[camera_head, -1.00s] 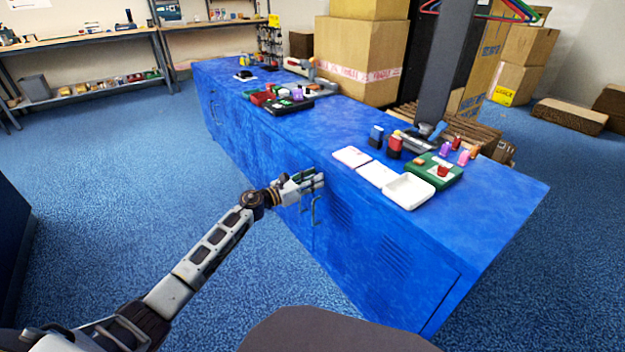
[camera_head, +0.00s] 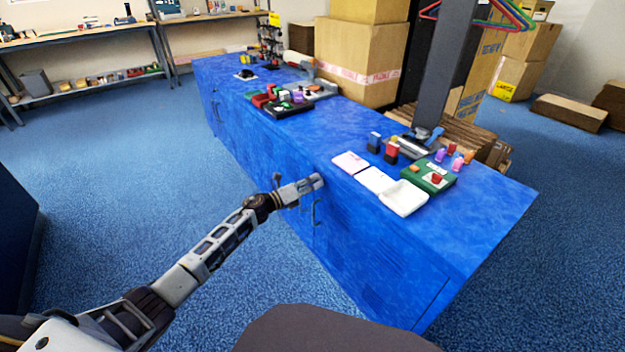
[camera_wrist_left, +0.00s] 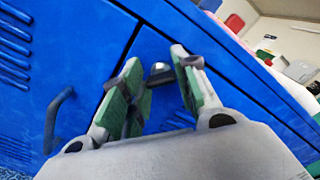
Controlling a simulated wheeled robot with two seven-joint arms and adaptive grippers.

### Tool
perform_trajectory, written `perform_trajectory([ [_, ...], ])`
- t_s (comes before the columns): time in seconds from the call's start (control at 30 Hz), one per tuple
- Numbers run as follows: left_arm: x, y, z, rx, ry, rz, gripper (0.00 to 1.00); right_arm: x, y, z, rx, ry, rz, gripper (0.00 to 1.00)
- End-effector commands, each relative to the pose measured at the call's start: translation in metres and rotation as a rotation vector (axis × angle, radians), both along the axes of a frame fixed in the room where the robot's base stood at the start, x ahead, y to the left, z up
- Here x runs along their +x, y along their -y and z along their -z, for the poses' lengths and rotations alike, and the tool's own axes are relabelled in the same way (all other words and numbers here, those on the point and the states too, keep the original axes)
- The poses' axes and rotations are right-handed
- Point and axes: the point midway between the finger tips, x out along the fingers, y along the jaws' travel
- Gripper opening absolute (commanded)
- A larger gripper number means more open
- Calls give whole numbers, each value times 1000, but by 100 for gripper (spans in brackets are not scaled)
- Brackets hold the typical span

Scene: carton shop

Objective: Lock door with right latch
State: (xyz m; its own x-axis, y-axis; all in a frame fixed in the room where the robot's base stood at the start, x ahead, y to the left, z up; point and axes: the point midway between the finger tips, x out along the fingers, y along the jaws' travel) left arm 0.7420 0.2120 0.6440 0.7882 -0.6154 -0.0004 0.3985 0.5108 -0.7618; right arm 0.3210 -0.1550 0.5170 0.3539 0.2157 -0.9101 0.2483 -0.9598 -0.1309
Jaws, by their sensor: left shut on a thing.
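The blue cabinet (camera_head: 450,222) has closed-looking doors (camera_head: 350,245) on its long front side. My left gripper (camera_head: 318,181) is at the upper front of the cabinet, just under the top edge, and hides the latch in the head view. In the left wrist view, my left gripper (camera_wrist_left: 163,85) has its green-padded fingers on either side of a small grey metal latch (camera_wrist_left: 160,72) and is shut on it. A curved door handle (camera_head: 316,212) is just below the gripper; it also shows in the left wrist view (camera_wrist_left: 54,120). My right gripper is not in view.
On the cabinet top, above my gripper, lie a white tray (camera_head: 404,198), pale cards (camera_head: 374,180) and a green board (camera_head: 428,176). A black tray (camera_head: 288,109) with several small items is further back. The blue carpet (camera_head: 110,190) in front is clear.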

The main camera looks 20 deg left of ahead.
Motion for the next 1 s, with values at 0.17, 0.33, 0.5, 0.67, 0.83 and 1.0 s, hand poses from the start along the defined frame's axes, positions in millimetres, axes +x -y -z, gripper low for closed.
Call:
perform_trajectory([
  [0.17, 1, -1, -2, -92, -72, -3, 6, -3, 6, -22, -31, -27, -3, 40],
  [0.33, 1, -1, -1, -163, -126, -3, 6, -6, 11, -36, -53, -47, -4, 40],
  [0.5, 1, -1, -1, -227, -177, -2, 6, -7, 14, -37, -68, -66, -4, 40],
  [0.67, 1, -2, -1, -294, -229, -2, 6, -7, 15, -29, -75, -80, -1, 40],
  [0.83, 1, -2, 0, -378, -296, -3, 6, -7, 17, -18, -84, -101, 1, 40],
  [1.0, 1, -2, 0, -469, -366, -4, 6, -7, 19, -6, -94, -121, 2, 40],
])
